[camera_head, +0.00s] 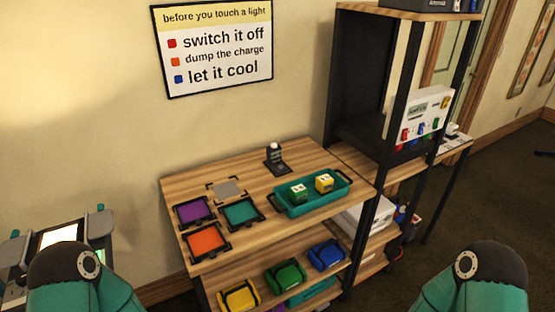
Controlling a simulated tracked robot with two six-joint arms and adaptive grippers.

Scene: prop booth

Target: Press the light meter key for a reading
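A small dark upright device with a pale top, which looks like the light meter (274,155), stands near the back edge of the wooden bench (310,160). Its key is too small to make out. Only rounded teal and black parts of my two arms show at the bottom left and bottom right. Neither gripper is in view, and both arm parts are well apart from the device.
A teal tray (312,203) holds a green block (298,194) and a yellow block (324,183). Purple (194,210), teal (242,212) and orange (205,242) square pads lie left of it. A dark shelving unit (361,75) rises at the right.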

